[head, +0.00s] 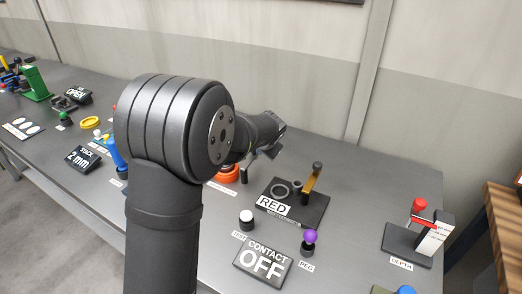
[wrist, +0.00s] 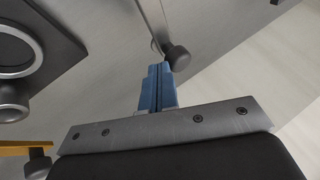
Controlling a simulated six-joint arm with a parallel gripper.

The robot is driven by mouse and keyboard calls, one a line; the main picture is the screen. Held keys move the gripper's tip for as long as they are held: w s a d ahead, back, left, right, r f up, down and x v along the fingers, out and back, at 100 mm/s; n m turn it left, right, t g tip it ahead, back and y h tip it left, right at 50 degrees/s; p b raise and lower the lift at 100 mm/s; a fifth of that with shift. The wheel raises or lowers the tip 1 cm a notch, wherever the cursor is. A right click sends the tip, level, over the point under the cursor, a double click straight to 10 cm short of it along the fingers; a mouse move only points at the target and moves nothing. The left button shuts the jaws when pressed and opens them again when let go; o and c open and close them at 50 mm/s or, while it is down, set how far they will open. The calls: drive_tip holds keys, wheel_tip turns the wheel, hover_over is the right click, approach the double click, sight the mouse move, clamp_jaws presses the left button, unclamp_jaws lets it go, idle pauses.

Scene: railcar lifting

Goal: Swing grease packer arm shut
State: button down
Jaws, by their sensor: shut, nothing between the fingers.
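No label in view names the grease packer, so I cannot tell for sure which piece it is. A dark base plate (head: 318,213) marked RED carries a grey ring and an upright orange-yellow arm (head: 311,181) with a dark knob on top. In the wrist view, a dark plate (wrist: 62,45) with a ring lies at the left, and a yellow bar (wrist: 22,149) shows at lower left. My gripper (wrist: 160,68) has its blue fingers shut and empty. A dark knob (wrist: 179,57) on a thin rod lies just beyond the fingertips; contact is unclear.
An orange round piece (head: 229,174) stands behind my arm. A white knob (head: 246,217), a CONTACT OFF sign (head: 263,264), a purple-topped peg (head: 309,240) and a DEPTH stand (head: 408,245) are in front and right. The wall rises behind the bench; my arm hides the middle.

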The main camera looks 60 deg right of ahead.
drive_tip(key=w+n+t+y, duration=0.1)
drive_tip(key=n, duration=0.1)
drive_tip(key=w+n+y, duration=0.1)
drive_tip(key=n, duration=0.1)
drive_tip(key=shift+w+d+t, duration=0.2)
drive_tip(key=shift+d+t, duration=0.2)
drive_tip(key=w+a+n+y, duration=0.1)
drive_tip(key=w+n+y, duration=0.1)
drive_tip(key=n, duration=0.2)
drive_tip(key=w+a+n+y, duration=0.1)
drive_tip(key=w+n+y, duration=0.1)
drive_tip(key=n+y, duration=0.1)
drive_tip(key=w+a+n+y, duration=0.1)
drive_tip(key=w+n+y, duration=0.1)
drive_tip(key=n, duration=0.3)
drive_tip(key=shift+w+a, duration=0.1)
idle(0.6)
drive_tip(key=s+d+r, duration=0.6)
drive_tip(key=d+r, duration=0.1)
drive_tip(key=r, duration=0.1)
idle(0.3)
